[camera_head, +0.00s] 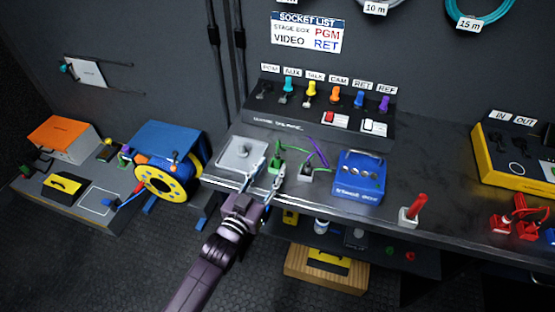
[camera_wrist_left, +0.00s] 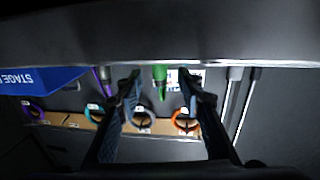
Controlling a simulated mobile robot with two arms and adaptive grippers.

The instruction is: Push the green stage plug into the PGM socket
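The green stage plug (camera_head: 276,160) stands upright on the bench, with a green cable running right from it. My left gripper (camera_head: 268,172) reaches it from the front with its fingers apart. In the left wrist view the green plug (camera_wrist_left: 159,74) shows between the two open fingers (camera_wrist_left: 159,80), with a gap visible on both sides. The PGM socket (camera_head: 264,89) is at the left end of the sloped socket panel (camera_head: 315,122), under the PGM label (camera_head: 270,68); it looks dark and without a coloured plug. My right gripper is not in view.
The blue stage box (camera_head: 359,176) stands right of the plug, with a purple-cabled connector (camera_head: 308,168) between them. A grey plate (camera_head: 240,154) lies to the left. Teal, yellow, orange, blue and purple plugs stand in the other panel sockets. A red-handled piece (camera_head: 414,210) stands at right.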

